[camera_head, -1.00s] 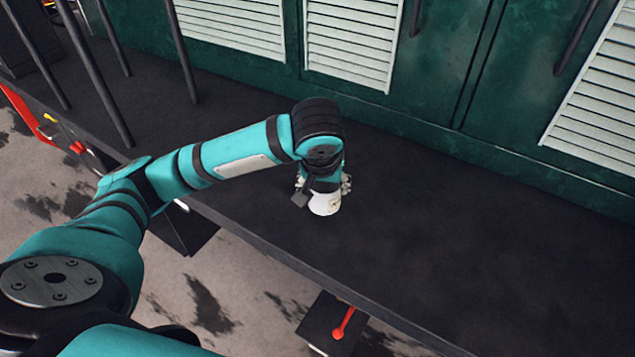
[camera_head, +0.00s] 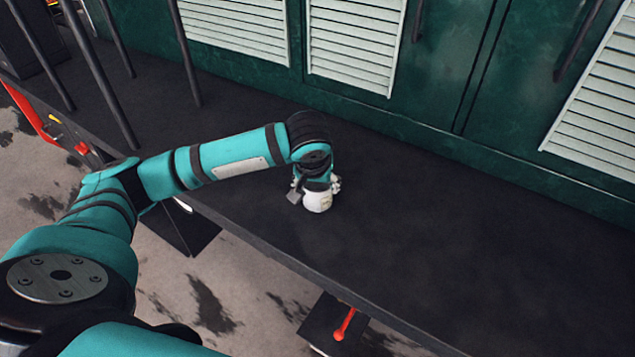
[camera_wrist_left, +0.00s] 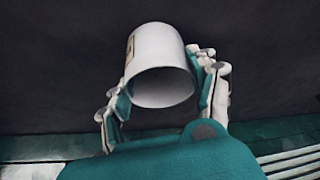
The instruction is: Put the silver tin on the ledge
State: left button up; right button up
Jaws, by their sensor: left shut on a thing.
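The silver tin (camera_head: 318,202) looks pale, almost white, in the head view, low at the black ledge (camera_head: 430,240). I cannot tell whether its base touches the surface. My left gripper (camera_head: 316,188) is around the tin from above. In the left wrist view the tin (camera_wrist_left: 160,62) has a small label on its side and a dark round end facing the camera. The left gripper's fingers (camera_wrist_left: 163,88) lie on both sides of it, shut on it. My right gripper is not in view.
Green panels (camera_head: 350,118) with white louvres (camera_head: 365,40) rise behind the ledge. Dark upright bars (camera_head: 185,55) stand at the left. The ledge is bare to the right of the tin. Below its front edge are a step and a red lever (camera_head: 345,325).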

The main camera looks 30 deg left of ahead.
pick_arm(q)
jog(key=o, duration=1.2)
